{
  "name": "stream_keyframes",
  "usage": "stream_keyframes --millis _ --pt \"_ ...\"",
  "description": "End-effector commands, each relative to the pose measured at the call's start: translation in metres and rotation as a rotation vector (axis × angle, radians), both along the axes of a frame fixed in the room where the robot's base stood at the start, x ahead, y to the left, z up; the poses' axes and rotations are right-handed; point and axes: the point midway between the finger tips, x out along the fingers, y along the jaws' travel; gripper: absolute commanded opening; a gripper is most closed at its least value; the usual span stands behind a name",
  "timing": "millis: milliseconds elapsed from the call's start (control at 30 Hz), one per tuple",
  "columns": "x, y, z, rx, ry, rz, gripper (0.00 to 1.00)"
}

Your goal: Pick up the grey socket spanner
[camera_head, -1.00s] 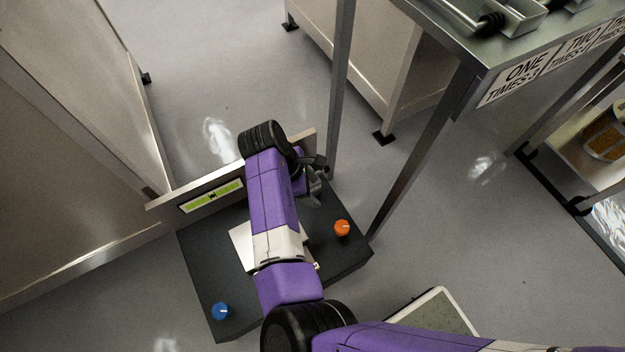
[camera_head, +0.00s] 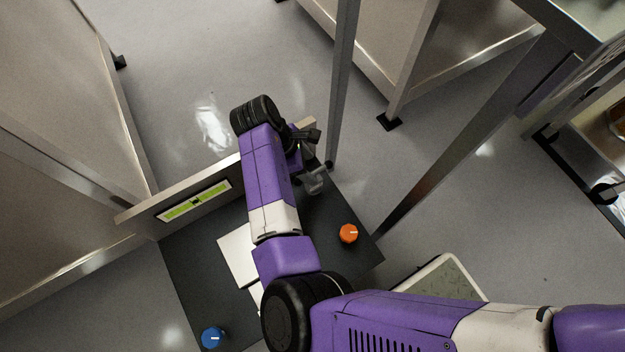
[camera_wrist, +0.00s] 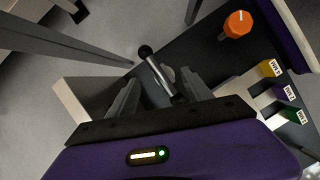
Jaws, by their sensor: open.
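The grey socket spanner (camera_wrist: 158,78) shows in the wrist view as a shiny metal shaft with a black ball end. It lies between the two fingers of my gripper (camera_wrist: 160,82), which is open. I cannot tell whether the fingers touch it.
The dark box (camera_head: 315,215) carries an orange knob (camera_head: 348,233), a blue knob (camera_head: 212,337) and a white plate (camera_head: 237,255). An upright board with a green label (camera_head: 195,200) runs along its far edge. A metal post (camera_head: 343,90) stands close beyond my gripper.

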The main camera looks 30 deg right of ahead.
Motion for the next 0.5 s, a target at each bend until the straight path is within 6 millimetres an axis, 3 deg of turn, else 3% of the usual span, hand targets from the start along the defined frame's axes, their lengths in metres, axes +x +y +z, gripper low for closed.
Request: stream_keyframes --millis 500 --pt "-0.005 -0.013 -0.052 0.001 0.0 -0.001 0.59"
